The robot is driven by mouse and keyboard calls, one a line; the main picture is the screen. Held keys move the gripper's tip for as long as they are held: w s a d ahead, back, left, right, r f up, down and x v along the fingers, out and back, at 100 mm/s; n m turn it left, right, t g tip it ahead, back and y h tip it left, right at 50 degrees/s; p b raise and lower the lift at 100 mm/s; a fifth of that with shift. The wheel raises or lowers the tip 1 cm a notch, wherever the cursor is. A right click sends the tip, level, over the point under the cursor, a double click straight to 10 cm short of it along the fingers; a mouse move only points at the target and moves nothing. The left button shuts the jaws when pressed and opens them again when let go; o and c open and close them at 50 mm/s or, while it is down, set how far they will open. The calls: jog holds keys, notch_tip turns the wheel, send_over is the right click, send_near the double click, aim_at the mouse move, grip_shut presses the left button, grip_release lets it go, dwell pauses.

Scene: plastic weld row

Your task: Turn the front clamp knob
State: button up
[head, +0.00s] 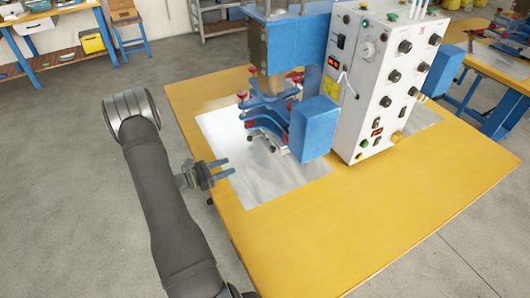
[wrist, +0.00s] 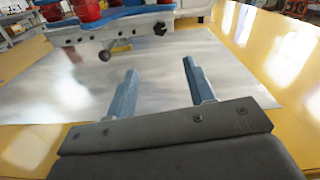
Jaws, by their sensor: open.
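The blue clamp assembly (head: 268,108) of the welding machine stands over a silver metal plate (head: 275,185). Small red knobs (head: 241,95) sit on its left side. In the wrist view, red parts (wrist: 88,10) top the clamp, a black star-shaped knob (wrist: 160,28) is on its front face, and a dark ball-ended lever (wrist: 105,56) hangs below. I cannot tell which one is the front clamp knob. My gripper (head: 229,167) is open and empty at the plate's left edge, fingers pointing toward the clamp. The fingers (wrist: 160,70) are apart from the clamp and touch no knob.
A white control box (head: 365,90) with black knobs and a blue block (head: 314,130) stand right of the clamp. The yellow table (head: 350,230) is clear at the front. A blue-legged bench (head: 60,45) stands far left, another yellow table (head: 500,60) at right.

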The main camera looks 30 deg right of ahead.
aim_at(271, 150)
jog(key=m, duration=0.6)
jog(key=shift+d, duration=0.1)
jog(key=m, duration=0.4)
jog(key=shift+d, duration=0.1)
jog(key=d, duration=1.7)
jog(key=shift+d, duration=0.15)
jog(key=c, duration=1)
jog(key=shift+o, duration=0.2)
